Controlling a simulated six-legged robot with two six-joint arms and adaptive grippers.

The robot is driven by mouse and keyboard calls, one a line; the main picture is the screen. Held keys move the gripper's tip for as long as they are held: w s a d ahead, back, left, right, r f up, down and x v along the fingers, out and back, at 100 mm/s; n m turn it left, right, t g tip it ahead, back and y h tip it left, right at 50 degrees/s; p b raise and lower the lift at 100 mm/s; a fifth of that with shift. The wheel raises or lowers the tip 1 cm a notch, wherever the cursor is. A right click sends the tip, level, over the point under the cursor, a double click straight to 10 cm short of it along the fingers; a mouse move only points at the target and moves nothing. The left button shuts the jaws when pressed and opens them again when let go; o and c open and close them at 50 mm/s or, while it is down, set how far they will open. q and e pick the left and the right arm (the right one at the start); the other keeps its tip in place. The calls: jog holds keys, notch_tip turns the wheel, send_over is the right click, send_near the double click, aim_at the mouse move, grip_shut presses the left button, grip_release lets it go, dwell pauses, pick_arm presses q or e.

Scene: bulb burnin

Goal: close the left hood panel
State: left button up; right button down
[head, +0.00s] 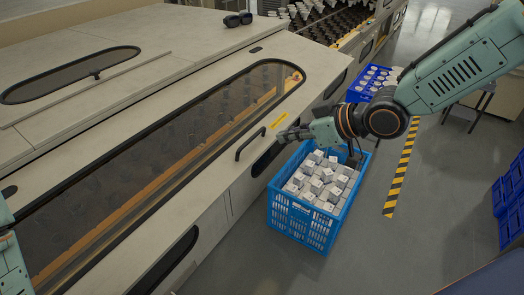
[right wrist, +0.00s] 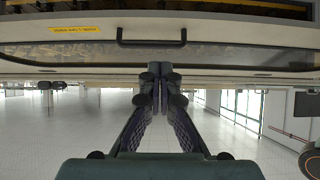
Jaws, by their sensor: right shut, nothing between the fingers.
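The hood panel (head: 206,92) nearest me is pale, with a long dark window. It lies about level with the machine's top; I cannot tell whether it is fully closed. Its black bar handle (head: 250,143) is on the front edge, beside a yellow label (head: 278,120). The handle also shows in the right wrist view (right wrist: 151,43). My right gripper (head: 284,135) is shut and empty, just right of the handle in the head view. In the right wrist view its fingertips (right wrist: 160,72) sit below the handle, seemingly apart from it. My left gripper is not seen; part of my left arm shows at the left edge.
A blue crate (head: 300,222) of white boxes stands on the floor below my right forearm. Another blue crate (head: 352,92) stands farther back. Rows of bulbs (head: 340,22) lie exposed at the machine's far end. Dark goggles (head: 238,19) lie on top.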

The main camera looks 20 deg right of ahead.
jog(key=f, duration=0.1)
send_near(254, 154)
jog(key=x, duration=0.5)
jog(key=shift+w+a, duration=0.2)
jog(key=shift+a+f, duration=0.15)
jog(key=shift+a, duration=0.15)
jog(key=shift+w, duration=0.1)
jog(key=shift+d, duration=0.1)
jog(key=shift+d+f+b, duration=0.15)
jog(key=shift+f+b, duration=0.05)
jog(key=shift+b, duration=0.15)
